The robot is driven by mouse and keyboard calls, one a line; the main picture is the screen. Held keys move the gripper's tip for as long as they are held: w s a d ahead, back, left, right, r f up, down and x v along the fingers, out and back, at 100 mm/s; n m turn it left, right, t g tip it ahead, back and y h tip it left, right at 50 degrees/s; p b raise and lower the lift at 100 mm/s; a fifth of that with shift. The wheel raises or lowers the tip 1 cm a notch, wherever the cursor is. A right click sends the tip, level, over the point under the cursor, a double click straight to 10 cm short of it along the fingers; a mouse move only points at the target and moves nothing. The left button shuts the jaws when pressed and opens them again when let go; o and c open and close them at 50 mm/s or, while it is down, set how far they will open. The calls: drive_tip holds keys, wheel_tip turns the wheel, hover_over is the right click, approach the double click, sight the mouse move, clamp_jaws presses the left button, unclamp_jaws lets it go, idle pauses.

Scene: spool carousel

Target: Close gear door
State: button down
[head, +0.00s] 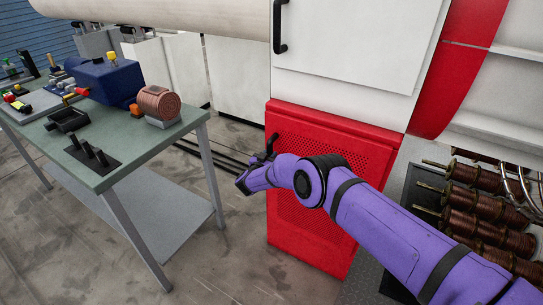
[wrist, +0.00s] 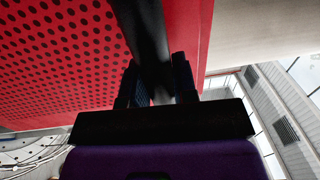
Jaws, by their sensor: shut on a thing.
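The gear door is the red perforated panel (head: 318,220) low on the white machine, and it stands flush or nearly flush with the cabinet as far as the head view shows. It also fills the left of the wrist view (wrist: 60,70). Its black bar handle (head: 271,143) is at the upper left of the panel. In the wrist view the handle (wrist: 142,40) runs between the two dark fingers of my gripper (wrist: 158,85). My gripper is shut on the handle. In the head view my purple arm hides part of the panel and the fingertips.
A white cabinet door (head: 350,45) is above the red panel. Copper spools (head: 480,205) on a rack are at the right. Floor between bench and machine is clear.

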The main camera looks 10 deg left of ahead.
drive_tip(key=shift+w+r, duration=0.25)
drive_tip(key=shift+r, duration=0.1)
drive_tip(key=c, duration=0.9)
unclamp_jaws()
drive_tip(key=shift+w+f, duration=0.1)
drive_tip(key=shift+f, duration=0.1)
drive_tip(key=shift+s+a, duration=0.1)
drive_tip(key=shift+s, duration=0.2)
drive_tip(key=v, duration=1)
drive_tip(key=shift+s, duration=0.15)
